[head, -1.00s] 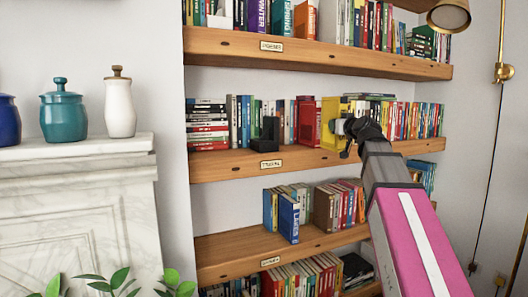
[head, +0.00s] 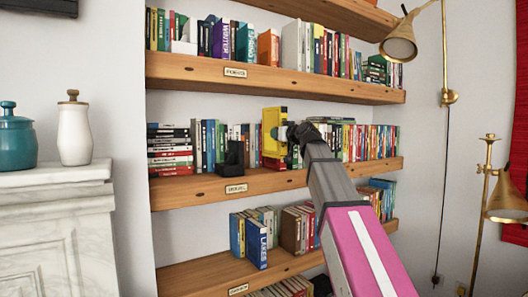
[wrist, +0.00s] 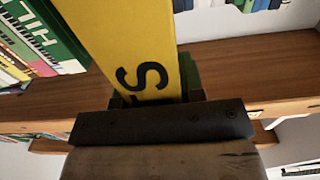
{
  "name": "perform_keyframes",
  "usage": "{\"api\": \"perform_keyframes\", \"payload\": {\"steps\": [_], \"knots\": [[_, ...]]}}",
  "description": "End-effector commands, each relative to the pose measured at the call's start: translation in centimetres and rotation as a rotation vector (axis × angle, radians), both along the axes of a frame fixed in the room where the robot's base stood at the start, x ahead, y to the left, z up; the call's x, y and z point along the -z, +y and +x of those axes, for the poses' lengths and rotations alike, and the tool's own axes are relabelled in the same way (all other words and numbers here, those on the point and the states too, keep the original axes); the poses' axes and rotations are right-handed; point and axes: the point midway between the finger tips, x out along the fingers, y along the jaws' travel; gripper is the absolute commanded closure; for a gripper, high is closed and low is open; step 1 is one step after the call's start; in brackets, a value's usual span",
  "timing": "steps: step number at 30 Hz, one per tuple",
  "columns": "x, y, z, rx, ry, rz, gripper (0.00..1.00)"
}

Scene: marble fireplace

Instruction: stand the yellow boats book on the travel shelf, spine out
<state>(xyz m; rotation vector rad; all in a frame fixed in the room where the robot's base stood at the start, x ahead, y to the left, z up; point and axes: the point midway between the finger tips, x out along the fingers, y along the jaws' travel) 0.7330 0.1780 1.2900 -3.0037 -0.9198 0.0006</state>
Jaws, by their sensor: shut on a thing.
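My gripper (head: 287,131) is shut on the yellow book (head: 270,128), held upright in front of the middle shelf (head: 205,188), right of a black bookend (head: 233,158). The book's bottom edge appears above the board, and a red book (head: 275,163) shows below it. In the wrist view, the yellow book (wrist: 125,40) rises from my gripper (wrist: 155,105) with a large black "S" on the facing side. The fingertips are mostly hidden there. The middle shelf's label (head: 236,188) is too blurred to read surely.
Upright books (head: 370,141) fill the middle shelf's right part, and a flat stack (head: 170,150) lies at its left end. The upper shelf (head: 300,85) overhangs this row. A brass lamp (head: 400,45) hangs at upper right. White and teal jars stand on the mantel (head: 50,177) at left.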

Motion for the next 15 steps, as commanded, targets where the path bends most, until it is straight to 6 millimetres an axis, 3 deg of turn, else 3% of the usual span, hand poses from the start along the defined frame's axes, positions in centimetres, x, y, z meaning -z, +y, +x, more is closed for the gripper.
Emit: {"api": "perform_keyframes", "payload": {"steps": [1, 6, 15], "knots": [[-0.3, 0.7, 1.3, -0.001, -0.001, 0.002, 1.0], [-0.3, 2.7, 4.2, 0.001, -0.002, 0.001, 1.0], [-0.2, 5.5, 8.3, 0.001, -0.001, 0.002, 1.0]]}}
